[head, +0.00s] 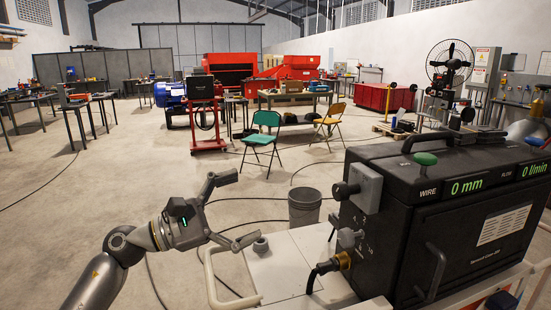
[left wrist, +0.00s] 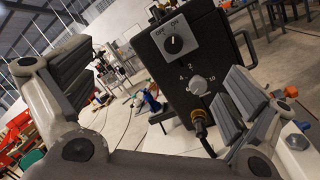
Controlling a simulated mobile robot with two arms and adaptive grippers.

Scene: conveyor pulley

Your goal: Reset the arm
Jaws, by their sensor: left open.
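My left gripper (head: 236,212) is open and empty in the head view, its two fingers spread toward the right. It is above and beside the white cart top (head: 285,268), left of a black machine (head: 440,215) with green WIRE and FLOW displays, and apart from the machine. In the left wrist view both fingers stand wide apart (left wrist: 158,90). Between and beyond them is the machine's panel (left wrist: 195,65), with an ON/OFF rotary switch (left wrist: 174,44), a numbered dial (left wrist: 200,85) and a cable plug (left wrist: 200,122). My right gripper is not in view.
The cart has a pale rail (head: 212,275) near my left gripper. A grey bucket (head: 304,207) stands on the floor behind it. Green (head: 263,140) and yellow (head: 328,122) chairs stand farther back. Cables cross the floor; the floor at left (head: 80,190) is largely open.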

